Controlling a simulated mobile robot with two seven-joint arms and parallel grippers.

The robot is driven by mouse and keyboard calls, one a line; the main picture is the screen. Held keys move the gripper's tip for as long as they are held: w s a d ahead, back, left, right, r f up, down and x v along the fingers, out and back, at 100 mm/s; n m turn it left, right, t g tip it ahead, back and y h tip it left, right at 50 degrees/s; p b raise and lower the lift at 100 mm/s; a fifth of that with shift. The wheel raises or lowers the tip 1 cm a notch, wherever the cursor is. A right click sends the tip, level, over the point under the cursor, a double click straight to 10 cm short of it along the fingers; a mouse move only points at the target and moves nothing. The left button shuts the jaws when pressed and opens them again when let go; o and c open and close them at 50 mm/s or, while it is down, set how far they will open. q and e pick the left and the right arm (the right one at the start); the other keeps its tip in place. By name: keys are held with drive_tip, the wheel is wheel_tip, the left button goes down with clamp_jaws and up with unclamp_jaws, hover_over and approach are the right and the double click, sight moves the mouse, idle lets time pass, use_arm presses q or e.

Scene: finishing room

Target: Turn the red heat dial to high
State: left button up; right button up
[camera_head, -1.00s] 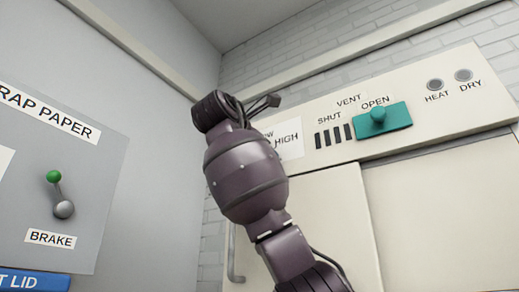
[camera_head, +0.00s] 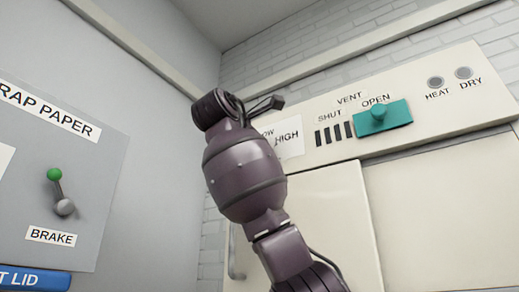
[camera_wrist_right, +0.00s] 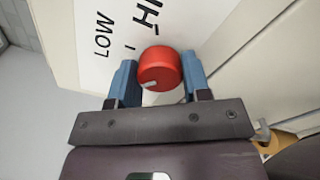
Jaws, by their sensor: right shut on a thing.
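The red heat dial (camera_wrist_right: 159,68) shows in the right wrist view, on a white label plate (camera_wrist_right: 102,25) with LOW and part of HIGH printed on it. A small pale mark is on the dial's lower left edge. The blue fingers of my right gripper (camera_wrist_right: 158,64) are shut on the dial, one on each side. In the head view my right arm hides the dial; part of the plate (camera_head: 290,151) with HIGH shows beside the arm. My left gripper is in neither view.
Right of my arm in the head view, a teal vent slider (camera_head: 378,115) sits near OPEN, with HEAT (camera_head: 435,82) and DRY (camera_head: 464,73) round indicators beyond. A BRAKE lever (camera_head: 60,190) with a green knob is on the grey panel at left.

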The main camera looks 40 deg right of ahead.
drive_tip(key=m+p, duration=0.1)
drive_tip(key=m, duration=1)
drive_tip(key=m+g+p, duration=0.1)
drive_tip(key=m, duration=1)
drive_tip(key=shift+w+f+m+h, duration=0.2)
drive_tip(key=shift+m+h, duration=0.1)
drive_tip(key=shift+h, duration=0.1)
drive_tip(key=shift+s, duration=0.1)
drive_tip(key=o, duration=0.9)
drive_tip(key=shift+r, duration=0.1)
drive_tip(key=shift+s+a, duration=0.1)
drive_tip(key=shift+a, duration=0.05)
